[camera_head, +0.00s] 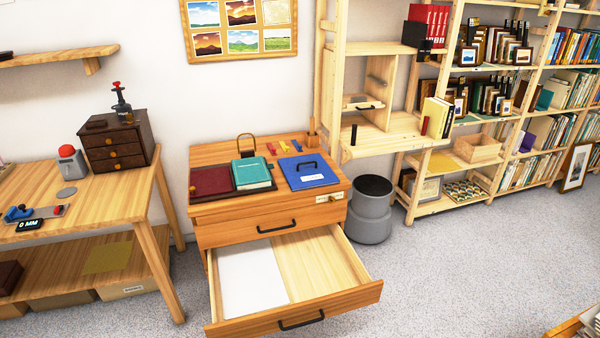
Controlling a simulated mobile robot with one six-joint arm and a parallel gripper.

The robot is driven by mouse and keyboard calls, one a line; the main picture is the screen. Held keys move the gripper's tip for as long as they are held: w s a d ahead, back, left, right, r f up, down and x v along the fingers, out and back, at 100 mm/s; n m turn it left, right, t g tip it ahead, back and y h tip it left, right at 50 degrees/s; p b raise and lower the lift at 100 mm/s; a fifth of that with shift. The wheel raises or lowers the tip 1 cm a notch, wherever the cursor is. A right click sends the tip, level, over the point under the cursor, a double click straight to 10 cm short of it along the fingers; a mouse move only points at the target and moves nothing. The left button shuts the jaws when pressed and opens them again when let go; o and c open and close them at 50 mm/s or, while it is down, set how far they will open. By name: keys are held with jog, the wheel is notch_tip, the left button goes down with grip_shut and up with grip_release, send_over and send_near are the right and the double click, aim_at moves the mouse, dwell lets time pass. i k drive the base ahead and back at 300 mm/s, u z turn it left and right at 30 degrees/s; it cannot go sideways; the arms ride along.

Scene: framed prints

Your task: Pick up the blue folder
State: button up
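A blue folder (318,180) lies flat on the right part of the wooden drawer cabinet's top (240,153). It has a dark handle-shaped piece on it and a white label near its front edge. A teal book (251,173) lies to its left, and a dark red folder or book (211,181) lies further left. My gripper is not in view.
The cabinet's lower drawer (310,252) stands open towards the front, with white paper (252,280) inside. A grey bin (371,210) stands right of the cabinet. A wooden table (100,195) is on the left, and shelves fill the right.

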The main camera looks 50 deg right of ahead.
aim_at(309, 171)
jog(key=i, duration=1)
jog(key=u, duration=0.05)
